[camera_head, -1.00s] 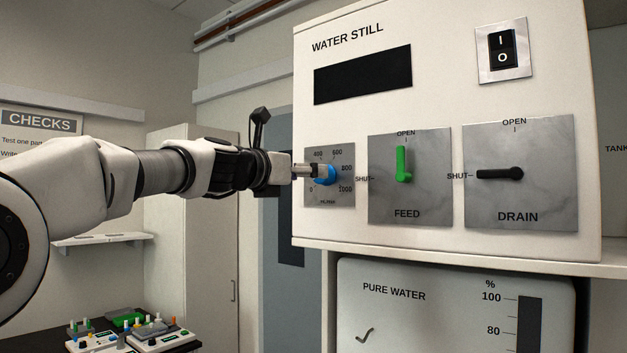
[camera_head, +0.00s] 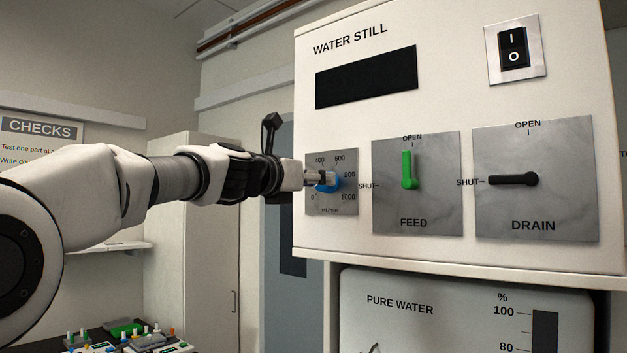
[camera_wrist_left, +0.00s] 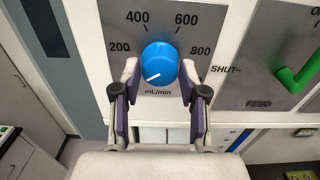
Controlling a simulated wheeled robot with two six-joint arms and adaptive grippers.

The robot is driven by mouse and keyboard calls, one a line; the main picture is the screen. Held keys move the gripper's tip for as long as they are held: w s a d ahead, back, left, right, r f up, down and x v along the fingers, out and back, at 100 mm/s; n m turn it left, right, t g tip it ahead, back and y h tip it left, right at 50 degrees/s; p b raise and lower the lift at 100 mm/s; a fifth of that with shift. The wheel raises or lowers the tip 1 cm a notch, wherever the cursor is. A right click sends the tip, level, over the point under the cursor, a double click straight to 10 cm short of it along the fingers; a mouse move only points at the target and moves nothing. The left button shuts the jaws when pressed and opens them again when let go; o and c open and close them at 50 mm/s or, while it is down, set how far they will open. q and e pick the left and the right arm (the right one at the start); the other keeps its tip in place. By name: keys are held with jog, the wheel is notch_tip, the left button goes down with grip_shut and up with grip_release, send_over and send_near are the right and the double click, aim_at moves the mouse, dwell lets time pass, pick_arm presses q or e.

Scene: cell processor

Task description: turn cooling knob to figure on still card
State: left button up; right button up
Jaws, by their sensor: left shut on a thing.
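The blue cooling knob (camera_head: 327,187) sits on a grey mL/min dial plate (camera_head: 344,206) at the left of the water still (camera_head: 450,60). In the left wrist view the knob (camera_wrist_left: 160,62) has a white line aimed to the lower left, below the 200 mark; the 0 mark is hidden there. My left gripper (camera_head: 328,178) is shut on the knob, with one finger on each side, as the left wrist view (camera_wrist_left: 160,82) shows. I see no card marked for the still. My right gripper is not in view.
Right of the dial are the green FEED lever (camera_head: 407,170), pointing up to OPEN, and the black DRAIN lever (camera_head: 513,180), pointing left to SHUT. A power switch (camera_head: 514,48) is above. A CHECKS sign (camera_head: 40,128) hangs at left, partly hidden by my arm.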

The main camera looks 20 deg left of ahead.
pick_arm(q)
jog(key=shift+w+d+f+m, duration=0.1)
jog(key=shift+f+m, duration=0.15)
jog(key=shift+m, duration=0.05)
jog(key=shift+w+r+m+b, duration=0.15)
jog(key=shift+m+b, duration=0.95)
jog(key=shift+m, duration=3.75)
jog(key=shift+w+r+m+b, duration=0.1)
jog(key=shift+m+b, duration=1)
jog(key=shift+m, duration=3.7)
jog(key=shift+w+r+m+b, duration=0.15)
jog(key=shift+m+b, duration=0.95)
jog(key=shift+m, duration=3.75)
jog(key=shift+s, duration=0.1)
